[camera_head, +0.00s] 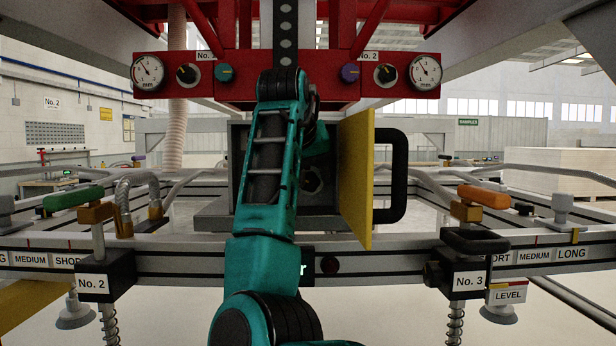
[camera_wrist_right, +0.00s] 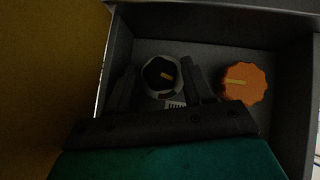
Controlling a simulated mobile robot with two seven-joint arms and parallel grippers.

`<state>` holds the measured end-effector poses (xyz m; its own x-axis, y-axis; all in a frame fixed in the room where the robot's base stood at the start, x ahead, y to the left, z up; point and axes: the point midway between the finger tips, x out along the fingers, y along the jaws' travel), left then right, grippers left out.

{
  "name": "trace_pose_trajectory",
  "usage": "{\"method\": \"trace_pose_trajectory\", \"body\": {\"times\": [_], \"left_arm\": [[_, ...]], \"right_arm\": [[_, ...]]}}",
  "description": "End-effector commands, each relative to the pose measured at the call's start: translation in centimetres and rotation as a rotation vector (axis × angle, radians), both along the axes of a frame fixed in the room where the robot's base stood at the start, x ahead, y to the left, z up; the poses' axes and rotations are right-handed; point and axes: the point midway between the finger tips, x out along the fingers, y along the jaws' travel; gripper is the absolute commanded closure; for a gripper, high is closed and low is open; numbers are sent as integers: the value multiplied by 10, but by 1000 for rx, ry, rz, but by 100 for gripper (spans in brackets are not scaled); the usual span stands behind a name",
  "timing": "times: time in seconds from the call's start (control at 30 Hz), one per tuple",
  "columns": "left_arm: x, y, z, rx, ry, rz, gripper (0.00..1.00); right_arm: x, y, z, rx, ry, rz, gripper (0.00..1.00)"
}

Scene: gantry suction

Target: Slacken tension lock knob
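In the right wrist view, the inside of a dark grey box holds two knobs. A black round knob (camera_wrist_right: 159,73) with a yellow mark and a pale surround sits on the left. An orange scalloped knob (camera_wrist_right: 239,85) with a yellow mark sits on the right. No readable label tells which is the tension lock knob. My right gripper (camera_wrist_right: 159,82) is open, its dark fingers on either side of the black knob; contact cannot be told. In the head view my arm covers much of the grey box (camera_head: 238,180). My left gripper is out of view.
A yellow door panel (camera_head: 356,180) with a black handle (camera_head: 398,178) stands open at the box's right. A red panel (camera_head: 300,92) with gauges and small knobs hangs above. A rail (camera_head: 390,258) with clamps No. 2 (camera_head: 93,283) and No. 3 (camera_head: 468,281) runs in front.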

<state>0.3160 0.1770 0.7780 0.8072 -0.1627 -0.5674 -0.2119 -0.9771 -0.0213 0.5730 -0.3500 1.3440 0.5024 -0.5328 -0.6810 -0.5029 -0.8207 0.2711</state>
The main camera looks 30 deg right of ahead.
Motion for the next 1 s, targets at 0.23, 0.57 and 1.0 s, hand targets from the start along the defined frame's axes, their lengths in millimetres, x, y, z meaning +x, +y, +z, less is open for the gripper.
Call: {"method": "trace_pose_trajectory", "body": {"times": [0.23, 0.57, 1.0], "left_arm": [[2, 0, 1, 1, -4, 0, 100], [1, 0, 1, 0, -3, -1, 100], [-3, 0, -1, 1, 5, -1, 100]], "right_arm": [[0, 0, 0, 0, 0, 0, 74], [0, 0, 1, -10, 6, 0, 89], [2, 3, -1, -215, 130, -2, 89]]}}
